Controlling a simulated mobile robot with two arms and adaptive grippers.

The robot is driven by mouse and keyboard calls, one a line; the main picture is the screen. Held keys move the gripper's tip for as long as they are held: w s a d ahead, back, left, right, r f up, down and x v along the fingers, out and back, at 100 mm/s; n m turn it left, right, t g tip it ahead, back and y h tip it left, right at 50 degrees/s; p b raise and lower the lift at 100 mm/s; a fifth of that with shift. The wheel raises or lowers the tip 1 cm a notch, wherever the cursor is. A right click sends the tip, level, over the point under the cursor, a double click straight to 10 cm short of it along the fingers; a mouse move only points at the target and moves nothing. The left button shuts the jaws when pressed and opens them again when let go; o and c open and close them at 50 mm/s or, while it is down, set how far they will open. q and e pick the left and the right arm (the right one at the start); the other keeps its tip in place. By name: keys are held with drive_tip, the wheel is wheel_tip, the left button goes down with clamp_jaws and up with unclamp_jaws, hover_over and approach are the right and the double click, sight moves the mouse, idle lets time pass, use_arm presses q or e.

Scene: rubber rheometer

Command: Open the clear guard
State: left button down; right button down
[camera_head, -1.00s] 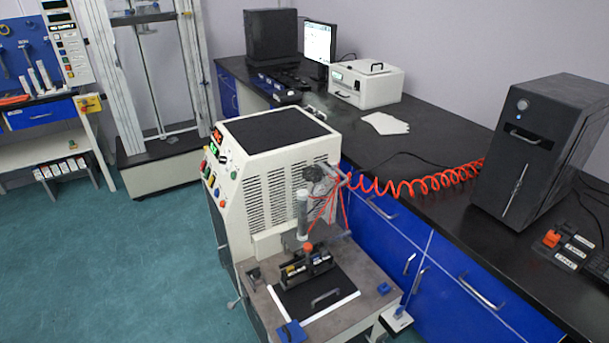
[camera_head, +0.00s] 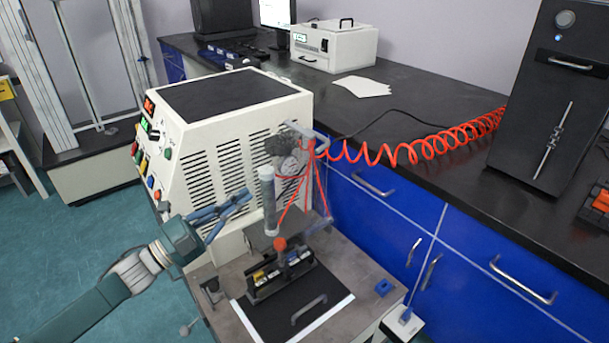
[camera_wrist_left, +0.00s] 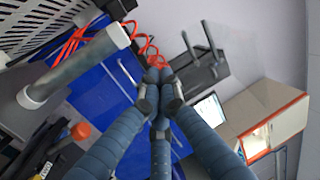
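The rheometer (camera_head: 220,140) is a cream cabinet with slotted vents and a front table. I cannot clearly make out the guard's clear panel; a faint see-through edge shows near the front column. A grey upright cylinder (camera_head: 267,200) stands above the table and also shows in the left wrist view (camera_wrist_left: 75,65). Below it are an orange knob (camera_head: 280,243) and a black plate with a metal handle (camera_head: 309,308). My left gripper (camera_head: 240,200) is left of the cylinder, apart from it. Its blue fingers come together at the tips, empty, in the left wrist view (camera_wrist_left: 159,76). My right gripper is not in view.
A bent metal bar (camera_head: 305,135) sticks out at the cabinet's upper right, with red tubes and a coiled red hose (camera_head: 420,150). A black bench (camera_head: 400,110) with blue drawers stands behind. The floor at left is clear.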

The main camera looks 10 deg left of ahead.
use_arm(q)
drive_tip(key=w+d+r+m, duration=0.1)
drive_tip(key=w+d+r, duration=0.4)
drive_tip(key=w+d, duration=0.4)
drive_tip(key=shift+w+h, duration=0.4)
drive_tip(key=shift+w, duration=0.2)
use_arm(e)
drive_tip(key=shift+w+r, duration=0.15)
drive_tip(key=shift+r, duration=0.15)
